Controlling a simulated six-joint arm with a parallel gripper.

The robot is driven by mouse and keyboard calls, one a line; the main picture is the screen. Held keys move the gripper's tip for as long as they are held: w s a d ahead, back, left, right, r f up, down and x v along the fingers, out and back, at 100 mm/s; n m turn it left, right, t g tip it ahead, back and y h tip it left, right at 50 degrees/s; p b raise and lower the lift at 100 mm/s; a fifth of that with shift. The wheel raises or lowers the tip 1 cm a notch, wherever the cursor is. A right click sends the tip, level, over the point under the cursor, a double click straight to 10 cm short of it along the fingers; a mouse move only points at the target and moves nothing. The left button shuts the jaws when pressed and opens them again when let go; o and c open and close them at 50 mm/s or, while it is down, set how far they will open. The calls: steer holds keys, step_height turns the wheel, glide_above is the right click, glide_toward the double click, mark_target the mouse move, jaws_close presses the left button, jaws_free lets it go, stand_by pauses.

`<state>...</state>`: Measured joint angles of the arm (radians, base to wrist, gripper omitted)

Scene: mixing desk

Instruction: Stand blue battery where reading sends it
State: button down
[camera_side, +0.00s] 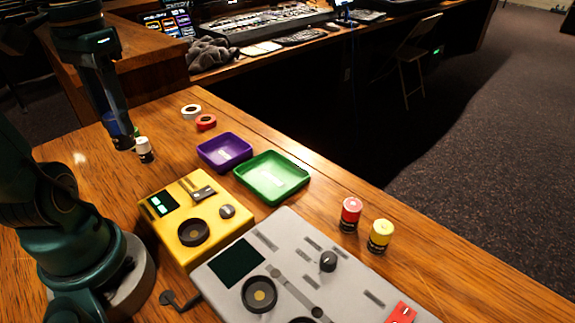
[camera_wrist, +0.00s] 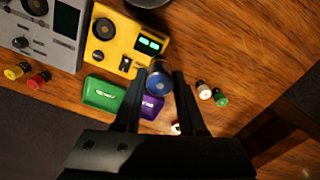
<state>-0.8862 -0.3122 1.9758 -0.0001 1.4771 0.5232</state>
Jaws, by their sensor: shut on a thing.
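My gripper (camera_side: 118,132) is shut on the blue battery (camera_wrist: 160,80) and holds it above the desk at the far left, near the white battery (camera_side: 145,149). The blue battery also shows between the fingers in the side view (camera_side: 110,123). The yellow tester (camera_side: 180,240) has a dark screen (camera_side: 162,203) with lit pale green marks, too small to read. The purple tray (camera_side: 224,151) and the green tray (camera_side: 272,177) lie side by side behind the tester. Both look empty apart from a pale label.
A grey device (camera_side: 300,270) with a dark screen stands beside the tester. A red battery (camera_side: 350,215) and a yellow battery (camera_side: 380,236) stand to its right. A green battery (camera_wrist: 220,97) is near the white one. White tape (camera_side: 191,111) and red tape (camera_side: 206,122) lie behind.

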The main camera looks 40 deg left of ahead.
steer(key=w+a, duration=0.7)
steer(key=a, duration=0.1)
glide_toward(225, 155)
steer(key=shift+d+f, duration=0.1)
steer(key=shift+f, duration=1.75)
steer(key=shift+f, duration=0.1)
steer(key=shift+c, duration=2.4)
jaws_free()
